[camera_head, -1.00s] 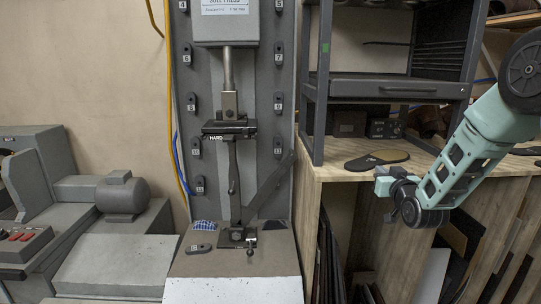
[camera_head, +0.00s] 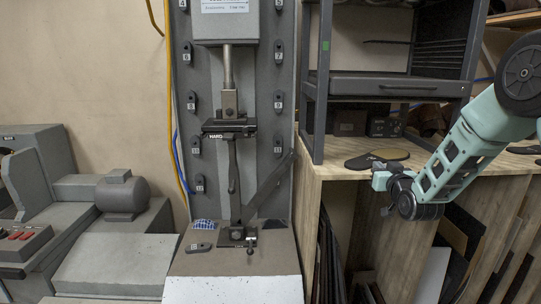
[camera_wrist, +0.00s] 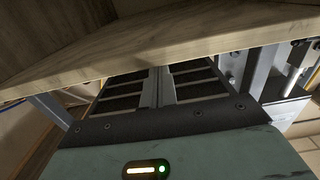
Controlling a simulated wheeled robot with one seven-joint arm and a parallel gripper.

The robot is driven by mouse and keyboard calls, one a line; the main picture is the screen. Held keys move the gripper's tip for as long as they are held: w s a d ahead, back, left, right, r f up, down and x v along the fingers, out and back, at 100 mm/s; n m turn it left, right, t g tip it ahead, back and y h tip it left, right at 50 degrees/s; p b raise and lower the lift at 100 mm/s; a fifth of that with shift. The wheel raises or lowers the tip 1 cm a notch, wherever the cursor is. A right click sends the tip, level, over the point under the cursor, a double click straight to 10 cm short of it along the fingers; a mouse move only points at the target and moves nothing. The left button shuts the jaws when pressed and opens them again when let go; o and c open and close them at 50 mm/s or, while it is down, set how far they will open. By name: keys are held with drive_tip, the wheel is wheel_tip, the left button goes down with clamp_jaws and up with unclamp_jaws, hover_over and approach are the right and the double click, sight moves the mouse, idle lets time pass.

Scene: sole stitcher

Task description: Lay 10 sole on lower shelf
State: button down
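A flat dark sole (camera_head: 362,162) lies on the wooden bench top beneath the grey shelf unit, with another dark sole-like piece (camera_head: 394,154) right behind it. I cannot read a number on either. Small dark numbered pieces hang in two columns on the grey machine; the one in the left column at mid height (camera_head: 195,146) seems to be marked 10. My gripper (camera_head: 381,180) is at the bench's front edge, just in front of the soles. In the wrist view its two slotted fingers (camera_wrist: 158,85) lie side by side and look shut, with nothing seen between them.
The wooden bench edge (camera_wrist: 160,40) crosses just beyond my fingers in the wrist view and hides what lies past it. The grey shelf unit (camera_head: 397,87) stands over the bench. Boards (camera_head: 433,275) lean in the open space below. The grey machine (camera_head: 234,262) stands to the left.

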sight(372, 161)
drive_tip(key=shift+w+a+f+b, duration=0.1)
drive_tip(key=shift+w+b, duration=0.7)
drive_tip(key=shift+w, duration=1.9)
drive_tip(key=shift+w+r, duration=0.2)
drive_tip(key=shift+r, duration=0.05)
drive_tip(key=shift+r, duration=0.15)
drive_tip(key=shift+s+f+b, duration=0.3)
drive_tip(key=shift+s+b, duration=0.05)
drive_tip(key=shift+b, duration=0.2)
drive_tip(key=s+b, duration=0.4)
drive_tip(key=s, duration=0.7)
drive_tip(key=shift+d+r, duration=0.2)
